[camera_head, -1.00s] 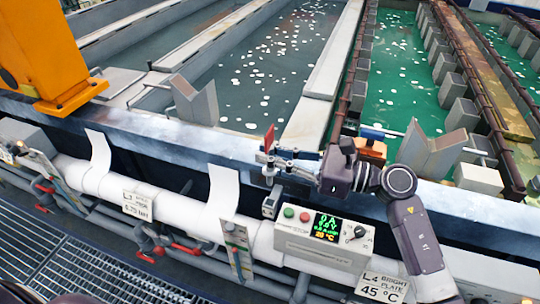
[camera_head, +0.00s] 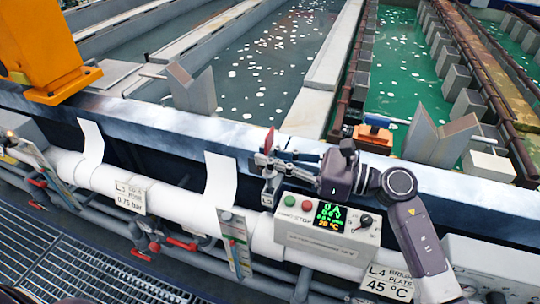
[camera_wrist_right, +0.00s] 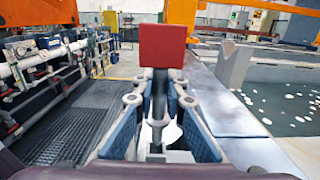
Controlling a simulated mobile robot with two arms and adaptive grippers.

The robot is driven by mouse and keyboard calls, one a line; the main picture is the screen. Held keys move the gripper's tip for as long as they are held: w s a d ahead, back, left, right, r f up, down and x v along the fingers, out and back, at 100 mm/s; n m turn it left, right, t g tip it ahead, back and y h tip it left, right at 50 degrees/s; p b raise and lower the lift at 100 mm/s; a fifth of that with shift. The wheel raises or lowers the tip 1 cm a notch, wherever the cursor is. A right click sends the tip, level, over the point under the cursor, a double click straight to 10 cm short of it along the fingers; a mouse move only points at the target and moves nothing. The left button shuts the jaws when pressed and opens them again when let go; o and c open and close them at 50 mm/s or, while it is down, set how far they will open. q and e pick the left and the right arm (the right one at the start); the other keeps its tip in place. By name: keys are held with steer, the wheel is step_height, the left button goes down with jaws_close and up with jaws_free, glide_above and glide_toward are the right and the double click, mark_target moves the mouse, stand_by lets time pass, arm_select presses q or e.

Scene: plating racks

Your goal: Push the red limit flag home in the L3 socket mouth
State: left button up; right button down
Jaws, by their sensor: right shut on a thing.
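My right gripper (camera_head: 264,161) is shut on the stem of the red limit flag (camera_head: 269,141), just in front of the wet steel tank rim. The flag stands about upright, its red plate above the fingers. In the right wrist view the red plate (camera_wrist_right: 162,46) stands above the blue-padded fingers (camera_wrist_right: 158,108), with the grey stem between them. The small grey L3 socket block (camera_head: 269,188) is right below the fingers, beside the control box. Its mouth is hidden by the gripper, so I cannot tell how far the stem is in. My left gripper is not in view.
The control box (camera_head: 325,240) with lit display and buttons is close below the right gripper. A white pipe (camera_head: 170,206) runs along the front. Grey V-blocks (camera_head: 440,140) stand behind.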

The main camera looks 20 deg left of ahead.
mark_target(273, 175)
stand_by(0.4)
steer(key=shift+b, duration=0.4)
steer(key=shift+b, duration=0.65)
stand_by(1.1)
steer(key=shift+f+b, duration=2.85)
steer(key=shift+b, duration=0.05)
steer(key=c, duration=1.9)
jaws_free()
steer(key=shift+r, duration=0.1)
